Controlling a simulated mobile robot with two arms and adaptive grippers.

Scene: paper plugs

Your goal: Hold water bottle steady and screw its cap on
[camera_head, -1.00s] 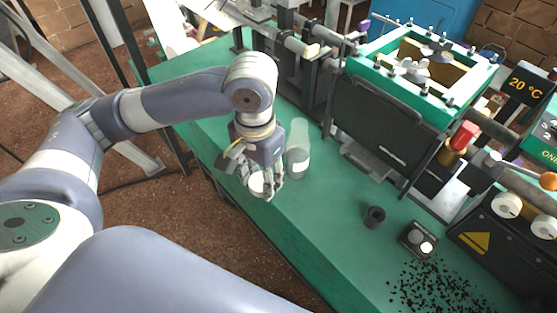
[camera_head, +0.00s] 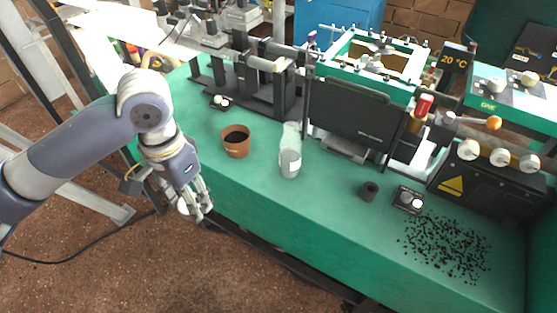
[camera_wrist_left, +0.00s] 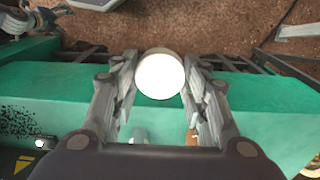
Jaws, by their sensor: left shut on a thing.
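The water bottle (camera_head: 290,160) is pale and translucent with a white label. It stands upright on the green table, and its narrower top points up. My left gripper (camera_head: 194,207) is shut on the round white cap (camera_wrist_left: 160,76), which also shows between the fingers in the head view (camera_head: 183,208). The gripper is left of the bottle and apart from it, out past the table's front edge. In the left wrist view, the gripper (camera_wrist_left: 160,85) has one finger on each side of the cap.
A brown pot (camera_head: 236,142) stands left of the bottle. The black press with a green frame (camera_head: 352,108) is close behind the bottle. A small black cup (camera_head: 369,191), a small box with a white knob (camera_head: 407,200) and scattered black granules (camera_head: 445,247) lie to the right.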

